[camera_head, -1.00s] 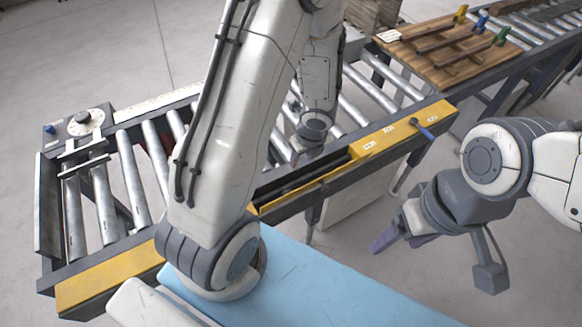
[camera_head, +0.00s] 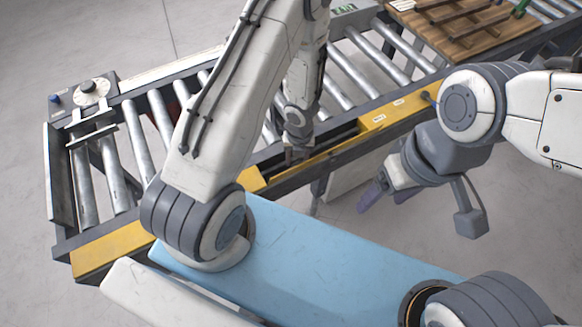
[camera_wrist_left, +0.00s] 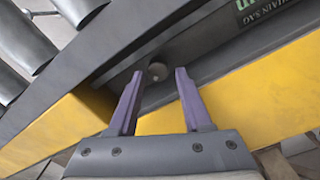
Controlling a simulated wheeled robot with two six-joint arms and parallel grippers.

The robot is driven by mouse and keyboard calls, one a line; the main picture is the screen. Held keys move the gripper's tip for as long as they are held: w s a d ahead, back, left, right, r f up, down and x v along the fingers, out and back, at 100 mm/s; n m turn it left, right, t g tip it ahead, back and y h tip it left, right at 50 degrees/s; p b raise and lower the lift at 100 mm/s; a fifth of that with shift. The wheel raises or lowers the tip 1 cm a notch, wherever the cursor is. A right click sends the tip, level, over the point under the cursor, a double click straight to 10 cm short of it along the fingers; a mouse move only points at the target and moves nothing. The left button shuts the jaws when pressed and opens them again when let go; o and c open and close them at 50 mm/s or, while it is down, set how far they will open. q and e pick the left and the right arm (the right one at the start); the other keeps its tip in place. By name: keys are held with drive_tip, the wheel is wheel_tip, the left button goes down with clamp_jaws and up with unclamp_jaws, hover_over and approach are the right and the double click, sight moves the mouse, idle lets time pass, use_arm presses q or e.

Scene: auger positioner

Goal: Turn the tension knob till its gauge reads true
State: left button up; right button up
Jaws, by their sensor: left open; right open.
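In the left wrist view, a small round grey knob-like piece (camera_wrist_left: 157,71) sits in a dark recess of the conveyor's side rail. I cannot tell for sure that it is the tension knob. My left gripper (camera_wrist_left: 156,75) is open, its purple fingers on either side of the piece in the picture, with no visible contact. A plate marked "CHAIN SAG" (camera_wrist_left: 268,10), with a green mark, is partly cut off at the top; no reading shows. In the head view, my left gripper (camera_head: 294,157) is over the gap in the yellow rail. My right gripper (camera_head: 385,193) is open and empty.
A roller conveyor (camera_head: 140,135) runs across the view with yellow side covers (camera_head: 110,247). A control box with a round dial (camera_head: 88,88) stands at its far left. A wooden board (camera_head: 455,30) lies on the rollers at upper right. A blue panel (camera_head: 310,255) is in front.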

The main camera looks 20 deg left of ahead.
use_arm(q)
wheel_tip(320, 180, down, 2)
drive_tip(key=shift+a+b, duration=0.15)
drive_tip(key=shift+b, duration=0.45)
drive_tip(key=shift+f, duration=0.2)
use_arm(e)
wheel_tip(320, 180, down, 2)
drive_tip(key=shift+a+f, duration=0.1)
drive_tip(key=shift+f, duration=0.15)
use_arm(q)
clamp_jaws()
